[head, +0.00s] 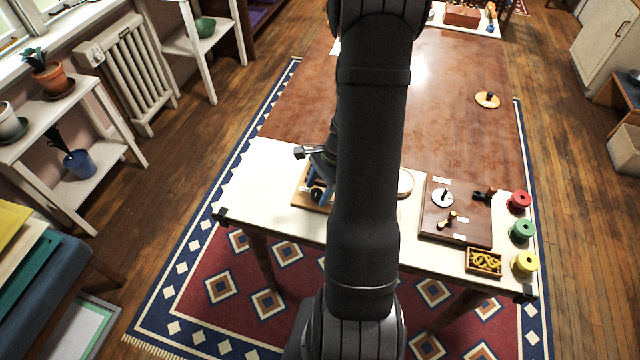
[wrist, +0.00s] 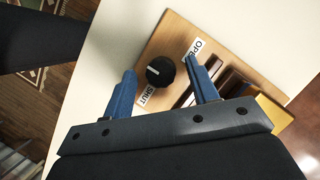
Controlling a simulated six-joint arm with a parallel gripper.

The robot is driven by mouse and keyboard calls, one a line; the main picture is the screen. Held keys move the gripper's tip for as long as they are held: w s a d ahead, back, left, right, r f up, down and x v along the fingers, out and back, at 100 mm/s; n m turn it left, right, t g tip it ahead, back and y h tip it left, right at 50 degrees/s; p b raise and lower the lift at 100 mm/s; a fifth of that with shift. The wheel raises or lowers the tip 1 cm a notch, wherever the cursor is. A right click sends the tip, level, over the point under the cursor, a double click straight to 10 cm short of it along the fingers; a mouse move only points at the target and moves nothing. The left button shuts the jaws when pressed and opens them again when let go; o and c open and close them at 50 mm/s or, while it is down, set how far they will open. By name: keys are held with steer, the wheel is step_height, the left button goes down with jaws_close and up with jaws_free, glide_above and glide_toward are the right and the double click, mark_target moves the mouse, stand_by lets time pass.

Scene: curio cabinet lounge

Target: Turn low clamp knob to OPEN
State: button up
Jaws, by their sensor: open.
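The black clamp knob (wrist: 160,71) sits on a wooden board (wrist: 182,38) in the wrist view, with a pale pointer line on its face. The line points left, toward neither label directly. An OPEN label (wrist: 197,48) is above right of the knob and a SHUT label (wrist: 147,96) is below it. My gripper (wrist: 160,80) is open, with one blue finger on the left of the knob and one on the right, apart from it as far as I can tell. In the head view my arm hides most of the board (head: 308,200) and the knob.
Dark slotted pieces (wrist: 232,83) stand on the board close to the right finger. In the head view, a brown board (head: 470,230) with small fittings, a box of yellow pieces (head: 484,261) and several coloured spools (head: 522,230) stand at right. The white table strip (head: 262,195) at left is clear.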

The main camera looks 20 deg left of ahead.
steer(key=v, duration=1.7)
steer(key=shift+d+r, duration=0.15)
steer(key=shift+d, duration=0.05)
steer(key=shift+w, duration=0.1)
steer(key=x, duration=1.7)
steer(key=shift+a, duration=0.2)
